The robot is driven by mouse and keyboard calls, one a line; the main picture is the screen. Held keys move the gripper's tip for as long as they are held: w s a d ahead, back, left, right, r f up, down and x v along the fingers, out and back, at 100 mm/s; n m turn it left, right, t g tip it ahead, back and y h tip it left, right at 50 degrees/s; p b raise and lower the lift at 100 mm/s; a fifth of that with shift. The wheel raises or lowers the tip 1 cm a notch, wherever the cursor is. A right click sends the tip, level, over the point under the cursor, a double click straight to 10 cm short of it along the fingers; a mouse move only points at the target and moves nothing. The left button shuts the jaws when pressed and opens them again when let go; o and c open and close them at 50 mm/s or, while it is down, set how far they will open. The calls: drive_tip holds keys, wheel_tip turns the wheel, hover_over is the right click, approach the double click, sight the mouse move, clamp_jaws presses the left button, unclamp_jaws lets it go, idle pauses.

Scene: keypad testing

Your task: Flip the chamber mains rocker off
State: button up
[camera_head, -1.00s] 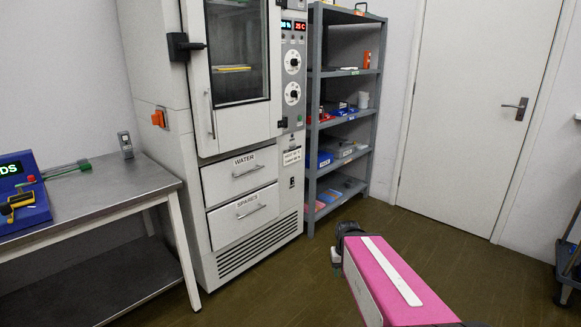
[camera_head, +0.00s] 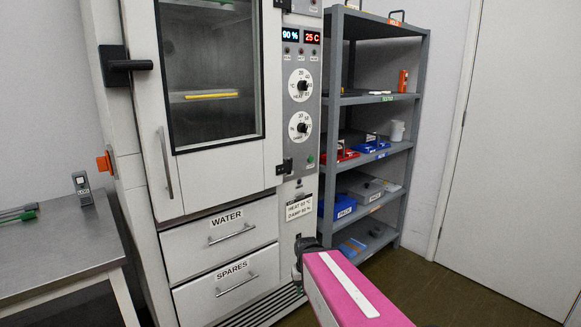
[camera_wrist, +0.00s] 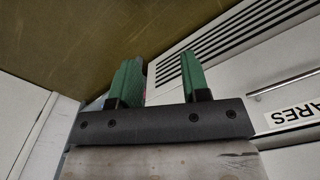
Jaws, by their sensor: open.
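The test chamber (camera_head: 215,160) stands in front of me, its door shut and its displays lit at 90 % and 25 C. Its control panel (camera_head: 289,118) carries two dials, a green button (camera_head: 310,158) and small fittings lower down. An orange switch-like part (camera_head: 104,162) sits on the chamber's left side. I cannot tell which fitting is the mains rocker or how it is set. My gripper (camera_wrist: 160,75) is open and empty in the wrist view, its green fingers near the chamber's lower vent grille (camera_wrist: 225,50). In the head view its fingers cannot be made out.
A grey shelf rack (camera_head: 425,105) with boxes stands right of the chamber. A steel table (camera_head: 62,245) is at the left. Drawers marked WATER (camera_head: 190,246) and SPARES (camera_head: 198,299) are shut. A white door (camera_head: 520,140) is at the right; some floor is clear before it.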

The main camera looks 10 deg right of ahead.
drive_tip(key=shift+w+r, duration=0.1)
clamp_jaws()
drive_tip(key=w+d+r+m+t+y, duration=0.1)
drive_tip(key=w+r+m+t, duration=0.15)
drive_tip(key=w+r, duration=0.55)
drive_tip(key=w+d+r+m+t+y, duration=0.2)
drive_tip(key=w+r+m, duration=0.3)
drive_tip(key=r, duration=0.6)
drive_tip(key=w+d+r+m+t, duration=0.1)
drive_tip(key=w+r, duration=0.1)
drive_tip(key=r, duration=0.6)
drive_tip(key=w+d+r+m+t+y, duration=0.1)
drive_tip(key=w+d+r+m+t, duration=0.1)
drive_tip(key=r, duration=0.6)
drive_tip(key=w+d+r+m+t+y, duration=0.1)
drive_tip(key=w+r, duration=0.1)
drive_tip(key=r, duration=0.6)
drive_tip(key=shift+w+d, duration=0.2)
drive_tip(key=shift+w, duration=0.15)
drive_tip(key=shift+m, duration=0.25)
